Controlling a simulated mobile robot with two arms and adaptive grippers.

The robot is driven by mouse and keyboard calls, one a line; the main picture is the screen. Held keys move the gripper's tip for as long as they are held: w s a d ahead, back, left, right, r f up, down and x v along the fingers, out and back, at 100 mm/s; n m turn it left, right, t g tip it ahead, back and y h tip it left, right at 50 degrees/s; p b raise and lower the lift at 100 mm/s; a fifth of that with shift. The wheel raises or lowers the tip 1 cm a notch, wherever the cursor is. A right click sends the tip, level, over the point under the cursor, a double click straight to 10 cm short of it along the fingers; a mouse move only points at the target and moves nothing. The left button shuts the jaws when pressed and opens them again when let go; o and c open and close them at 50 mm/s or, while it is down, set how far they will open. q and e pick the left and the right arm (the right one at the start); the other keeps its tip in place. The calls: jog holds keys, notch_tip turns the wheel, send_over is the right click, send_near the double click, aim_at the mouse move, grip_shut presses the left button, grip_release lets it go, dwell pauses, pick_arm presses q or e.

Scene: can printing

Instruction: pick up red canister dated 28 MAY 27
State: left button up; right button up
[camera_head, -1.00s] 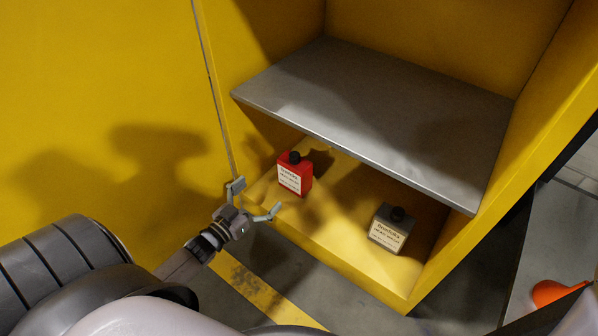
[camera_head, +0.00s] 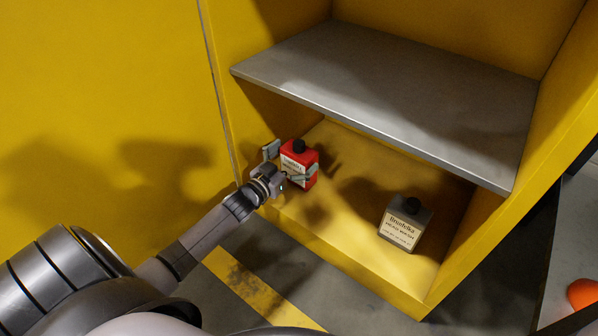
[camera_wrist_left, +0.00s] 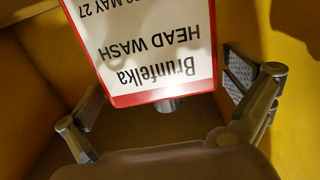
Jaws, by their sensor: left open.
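The red canister (camera_head: 298,150) with a black cap and white label stands on the cabinet's lower floor at the left. In the left wrist view the canister (camera_wrist_left: 150,98) shows upside down, its label reading "Brunfelka HEAD WASH" and a partly cut-off date ending "MAY 27". My left gripper (camera_head: 290,162) is open at the canister, one finger at its left and one across its front right side. In the left wrist view the open fingers (camera_wrist_left: 165,100) lie on either side of the canister, with gaps visible. My right gripper is not in view.
A grey canister (camera_head: 403,228) with a black cap stands on the cabinet floor to the right. A grey metal shelf (camera_head: 385,95) spans above both canisters. The yellow cabinet's side wall (camera_head: 510,215) bounds the right. An orange object (camera_head: 582,293) is at the far right.

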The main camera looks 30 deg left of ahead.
pick_arm(q)
jog(key=shift+w+b, duration=0.3)
jog(key=shift+w, duration=0.6)
jog(key=shift+r, duration=0.1)
jog(key=c, duration=1.6)
